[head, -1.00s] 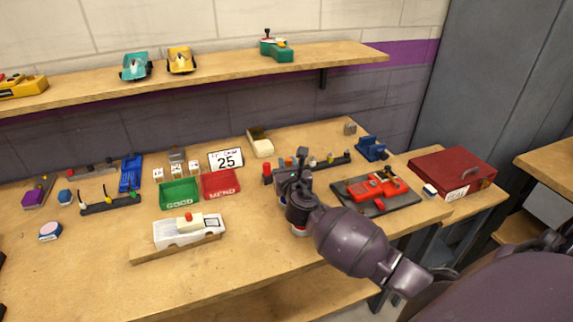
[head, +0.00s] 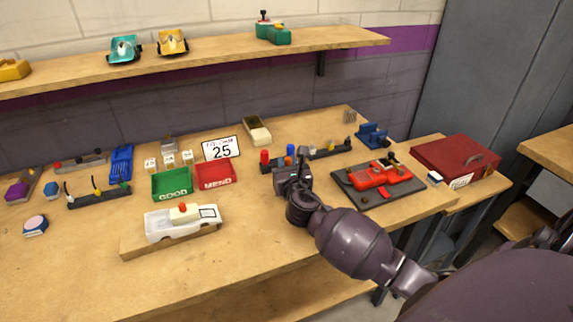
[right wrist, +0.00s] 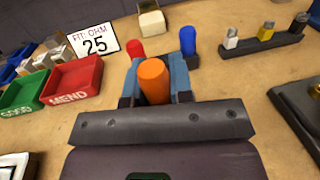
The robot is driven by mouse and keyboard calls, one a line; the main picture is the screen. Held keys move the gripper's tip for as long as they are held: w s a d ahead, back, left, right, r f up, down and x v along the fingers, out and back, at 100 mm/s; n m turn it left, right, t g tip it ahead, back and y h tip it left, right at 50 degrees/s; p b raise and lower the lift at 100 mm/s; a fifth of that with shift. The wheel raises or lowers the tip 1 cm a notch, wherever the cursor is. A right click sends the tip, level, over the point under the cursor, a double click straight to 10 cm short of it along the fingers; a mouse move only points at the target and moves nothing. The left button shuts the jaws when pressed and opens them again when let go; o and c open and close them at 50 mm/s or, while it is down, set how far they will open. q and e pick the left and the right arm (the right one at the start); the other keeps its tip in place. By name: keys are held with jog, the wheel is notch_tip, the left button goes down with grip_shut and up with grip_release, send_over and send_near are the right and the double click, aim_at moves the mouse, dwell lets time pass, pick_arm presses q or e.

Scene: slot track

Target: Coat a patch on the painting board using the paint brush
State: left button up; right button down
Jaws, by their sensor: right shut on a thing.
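My right gripper (head: 292,168) is over the workbench. In the right wrist view its fingers (right wrist: 155,78) are shut on an orange handle (right wrist: 153,82). A red handle (right wrist: 135,48) and a blue handle (right wrist: 187,40) stand behind it; they also show in the head view, red (head: 264,157) and blue (head: 290,150). The orange handle's lower end is hidden, so I cannot tell whether it is a brush or still seated in a rack. Another rack (head: 98,201) with thin upright tools lies at the left. I cannot make out a clear painting board. My left gripper is out of view.
Green (head: 172,190) and red (head: 215,181) trays stand left of my gripper, near a sign (head: 221,149). A white car body (head: 160,224) sits on a wooden base in front. A red car (head: 378,174) on a dark plate (head: 400,195) lies right. Bare bench lies at front left.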

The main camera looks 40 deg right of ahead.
jog(key=shift+f, duration=0.55)
dwell(0.8)
jog(key=shift+s+f, duration=0.1)
jog(key=shift+f, duration=0.15)
dwell(1.7)
notch_tip(320, 180, up, 2)
jog(key=shift+r+p, duration=0.1)
jog(key=shift+p, duration=0.65)
jog(key=shift+r+p, duration=0.75)
jog(key=shift+r, duration=0.2)
notch_tip(320, 180, up, 3)
jog(key=p, duration=0.3)
jog(key=shift+r, duration=0.15)
